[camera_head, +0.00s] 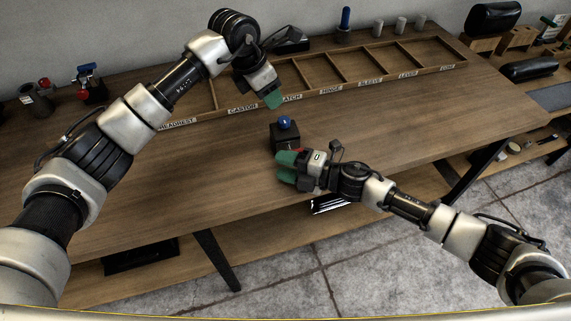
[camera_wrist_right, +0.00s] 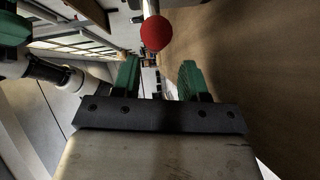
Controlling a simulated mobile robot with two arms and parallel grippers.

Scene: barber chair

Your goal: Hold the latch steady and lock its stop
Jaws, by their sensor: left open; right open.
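The latch (camera_head: 285,135) is a dark block with a blue ball knob on top, standing near the middle of the bench. A small red part shows at its near side, partly hidden by my right gripper. In the right wrist view a red ball knob (camera_wrist_right: 156,33) on a pale rod sits beyond the fingertips, apart from them. My right gripper (camera_head: 285,168) is open and empty just in front of the latch, green fingers pointing left; its open fingers also show in the right wrist view (camera_wrist_right: 159,78). My left gripper (camera_head: 272,98) is open above and behind the latch, pointing down, not touching the blue knob.
A labelled wooden compartment tray (camera_head: 345,92) runs along the back of the bench (camera_head: 190,195). A blue-handled tool and grey cylinders (camera_head: 401,26) stand behind it. Cups and a red-and-blue fitting (camera_head: 92,85) stand at the far left. The bench left of the latch is clear.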

